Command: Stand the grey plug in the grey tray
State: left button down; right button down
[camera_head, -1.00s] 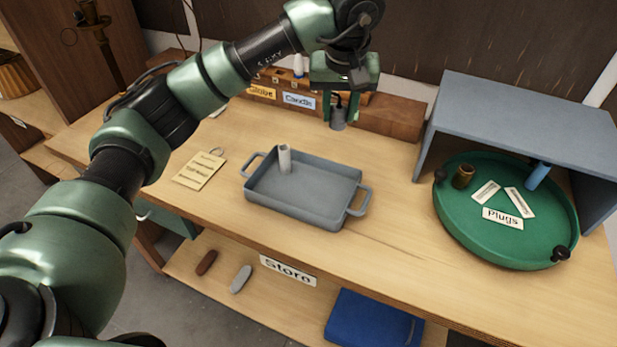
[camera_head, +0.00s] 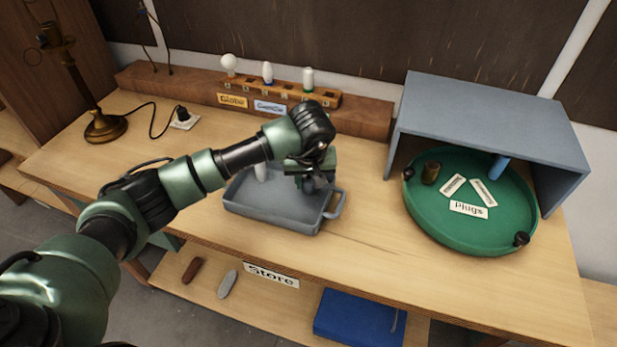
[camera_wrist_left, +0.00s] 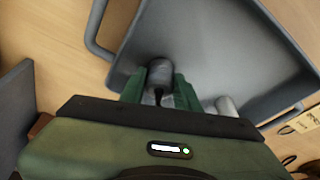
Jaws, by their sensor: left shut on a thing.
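The grey tray (camera_head: 268,211) stands on the workbench with a handle at each end; its inside also fills much of the left wrist view (camera_wrist_left: 252,52). My left gripper (camera_head: 307,177) is over the right part of the tray, pointing down. It is shut on the grey plug (camera_wrist_left: 160,72), which shows between the green fingers in the left wrist view. The plug looks upright, low within the tray's outline. I cannot tell whether it touches the tray floor. A pale cylinder (camera_head: 261,172) stands in the tray's left part, partly hidden by my arm. My right gripper is not in view.
A green round tray (camera_head: 440,228) labelled Plugs sits partly under a grey-blue shelter (camera_head: 490,105) on the right. A bulb rack (camera_head: 290,91) stands at the back. A brass lamp (camera_head: 103,126) with a cord is at the left. The bench between the trays is clear.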

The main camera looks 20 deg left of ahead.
pick_arm(q)
jog(key=shift+f, duration=0.1)
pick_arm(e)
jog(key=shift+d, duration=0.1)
pick_arm(q)
jog(key=shift+f, duration=0.15)
jog(key=c, duration=1)
grip_release()
jog(key=shift+c, duration=0.2)
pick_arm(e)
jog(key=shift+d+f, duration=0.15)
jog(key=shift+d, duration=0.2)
pick_arm(q)
jog(key=shift+r, duration=0.35)
jog(key=b+v, duration=0.3)
jog(key=v, duration=0.8)
jog(key=shift+r+b, duration=0.3)
jog(key=shift+b, duration=0.05)
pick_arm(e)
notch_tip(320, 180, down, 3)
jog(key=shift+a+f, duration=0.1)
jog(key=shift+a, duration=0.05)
